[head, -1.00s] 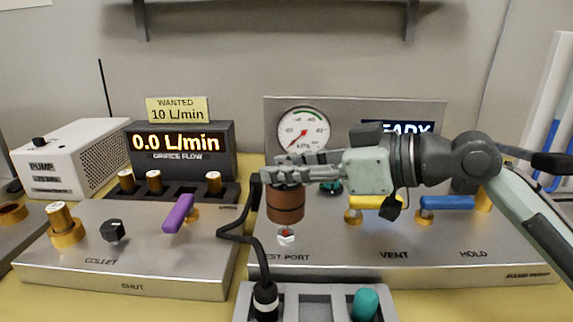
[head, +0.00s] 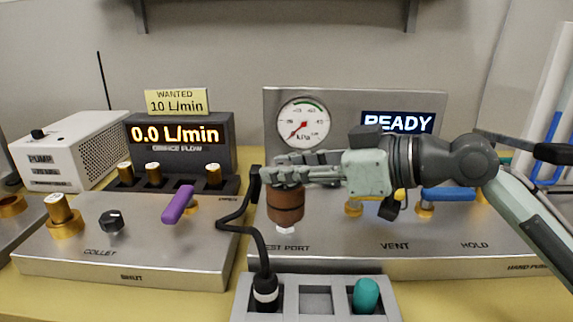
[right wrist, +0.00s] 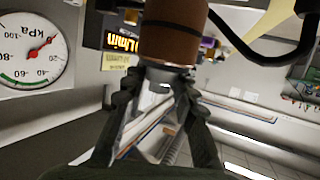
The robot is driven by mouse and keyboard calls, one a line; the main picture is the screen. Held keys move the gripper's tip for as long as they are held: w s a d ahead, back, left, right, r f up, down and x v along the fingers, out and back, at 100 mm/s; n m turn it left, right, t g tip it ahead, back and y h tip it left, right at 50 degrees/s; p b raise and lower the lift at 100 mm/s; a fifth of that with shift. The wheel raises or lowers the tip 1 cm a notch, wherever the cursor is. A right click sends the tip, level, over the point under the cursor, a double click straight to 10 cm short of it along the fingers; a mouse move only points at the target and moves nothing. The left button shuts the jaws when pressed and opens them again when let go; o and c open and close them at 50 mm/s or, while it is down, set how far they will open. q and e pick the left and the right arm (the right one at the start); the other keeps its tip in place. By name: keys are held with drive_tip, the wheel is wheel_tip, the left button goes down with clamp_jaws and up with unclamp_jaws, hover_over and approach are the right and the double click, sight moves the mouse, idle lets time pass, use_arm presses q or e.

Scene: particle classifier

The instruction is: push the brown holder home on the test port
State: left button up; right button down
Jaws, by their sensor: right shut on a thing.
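The brown holder (head: 285,206) is upright in the head view, with a dark band around it. My right gripper (head: 270,174) is shut on its upper end, coming from the right. The holder's lower end is right above the test port (head: 286,231), where a little white still shows. I cannot tell whether it touches. In the right wrist view the holder (right wrist: 172,30) is at the top, between the two fingers of the gripper (right wrist: 155,88). My left gripper is not in view.
A black cable (head: 258,240) runs just left of the holder down to a plug in the grey rack (head: 316,278). A teal piece (head: 366,295) stands in that rack. The gauge (head: 304,122) and READY display (head: 397,122) are behind. Blue lever (head: 449,194) lies right, under my arm.

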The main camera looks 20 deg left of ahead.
drive_tip(key=shift+f, duration=0.55)
drive_tip(key=shift+f+b, duration=0.3)
drive_tip(key=shift+b, duration=0.05)
drive_tip(key=shift+f, duration=0.1)
drive_tip(key=c, duration=1.1)
unclamp_jaws()
drive_tip(key=shift+c, duration=0.2)
drive_tip(key=shift+f, duration=0.1)
drive_tip(key=v, duration=1.2)
